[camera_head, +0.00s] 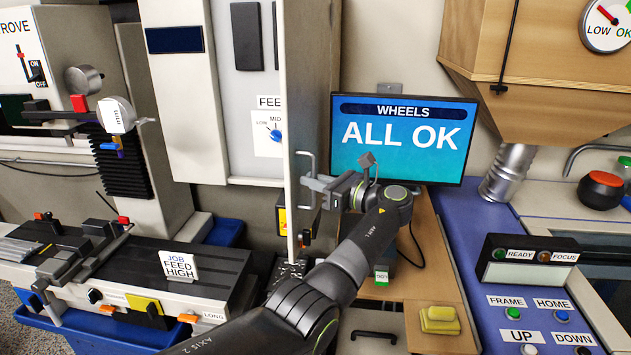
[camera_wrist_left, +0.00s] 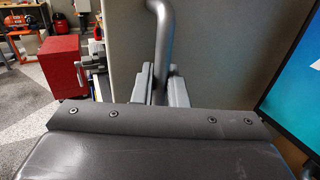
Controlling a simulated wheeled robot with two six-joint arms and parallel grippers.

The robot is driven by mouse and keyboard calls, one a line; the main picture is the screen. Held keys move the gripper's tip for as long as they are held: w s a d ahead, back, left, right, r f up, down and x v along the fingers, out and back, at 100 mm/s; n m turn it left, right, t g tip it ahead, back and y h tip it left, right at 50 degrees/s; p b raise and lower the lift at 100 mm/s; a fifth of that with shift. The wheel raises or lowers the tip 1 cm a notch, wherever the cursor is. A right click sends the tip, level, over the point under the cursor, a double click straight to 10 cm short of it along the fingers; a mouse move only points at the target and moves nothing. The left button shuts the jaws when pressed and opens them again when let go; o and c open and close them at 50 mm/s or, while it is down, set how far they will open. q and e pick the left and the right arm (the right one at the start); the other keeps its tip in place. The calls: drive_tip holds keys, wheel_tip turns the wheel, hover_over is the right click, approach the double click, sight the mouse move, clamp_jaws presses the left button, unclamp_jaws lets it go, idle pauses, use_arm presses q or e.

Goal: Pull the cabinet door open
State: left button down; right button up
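The cabinet door (camera_head: 291,90) is a tall pale panel, seen nearly edge-on in the head view. It stands out toward me, and its handle side faces right. Its grey bar handle (camera_head: 313,158) shows on that side. My left gripper (camera_head: 312,184) reaches in from the right side of the door to the handle's lower part. In the left wrist view, the handle (camera_wrist_left: 163,35) runs down between the two fingers of the left gripper (camera_wrist_left: 162,88), which close around it. The door face (camera_wrist_left: 225,55) fills the space behind. My right gripper is in neither view.
A monitor (camera_head: 405,137) reading "ALL OK" stands close to the right of my gripper. A wooden cabinet with a yellow sponge (camera_head: 439,320) is below it. A machine bench (camera_head: 190,275) lies to the left of the door. A blue control panel (camera_head: 530,280) is at the right.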

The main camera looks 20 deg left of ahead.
use_arm(q)
drive_tip(key=c, duration=1.5)
unclamp_jaws()
drive_tip(key=shift+w, duration=0.1)
drive_tip(key=shift+c, duration=0.2)
drive_tip(key=shift+a, duration=0.1)
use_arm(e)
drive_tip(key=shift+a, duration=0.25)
